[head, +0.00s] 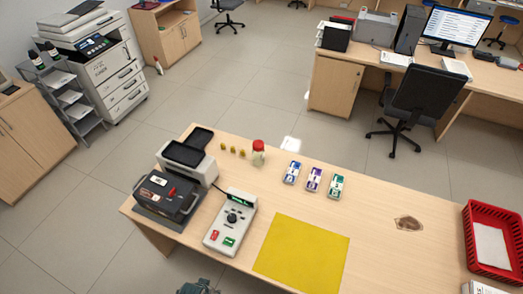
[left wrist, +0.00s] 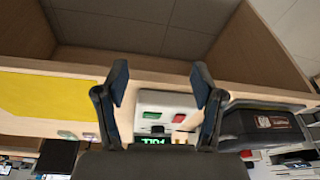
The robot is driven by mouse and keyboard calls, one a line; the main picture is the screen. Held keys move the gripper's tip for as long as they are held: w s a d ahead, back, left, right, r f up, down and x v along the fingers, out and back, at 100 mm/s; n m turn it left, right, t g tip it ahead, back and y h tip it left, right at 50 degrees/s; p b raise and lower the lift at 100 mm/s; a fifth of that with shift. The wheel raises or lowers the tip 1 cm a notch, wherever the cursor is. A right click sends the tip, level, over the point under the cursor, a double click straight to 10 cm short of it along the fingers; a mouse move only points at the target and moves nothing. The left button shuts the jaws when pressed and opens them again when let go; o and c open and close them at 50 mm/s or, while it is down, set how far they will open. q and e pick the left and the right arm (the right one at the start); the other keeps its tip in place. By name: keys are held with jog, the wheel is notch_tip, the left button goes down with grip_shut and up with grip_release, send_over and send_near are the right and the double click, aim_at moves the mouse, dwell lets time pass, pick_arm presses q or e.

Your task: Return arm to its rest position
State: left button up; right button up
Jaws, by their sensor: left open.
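My left gripper (left wrist: 159,88) is open and empty in the left wrist view, its two dark fingers wide apart. Beyond them, upside down in that view, are the counter's edge and a white control box (left wrist: 165,104) with a green and a red button. In the head view, a small grey-green part of my left arm shows at the bottom edge, just off the counter's near side; its fingers cannot be made out there. The control box (head: 231,221) stands on the counter above it. My right gripper is in neither view.
The counter between mat and basket is mostly clear.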

pick_arm(q)
jog(key=s+f+g+b, duration=0.1)
jog(key=s+f+b, duration=0.15)
jog(key=f, duration=0.95)
jog(key=s+f+b, duration=0.1)
jog(key=s+f, duration=0.2)
jog(key=f, duration=0.9)
jog(key=s+a+f+g+b, duration=0.1)
jog(key=s+a+f+b, duration=0.2)
jog(key=s+f, duration=1.2)
jog(key=shift+s+a+f, duration=0.2)
jog(key=shift+s+f, duration=0.1)
jog(key=shift+s, duration=0.05)
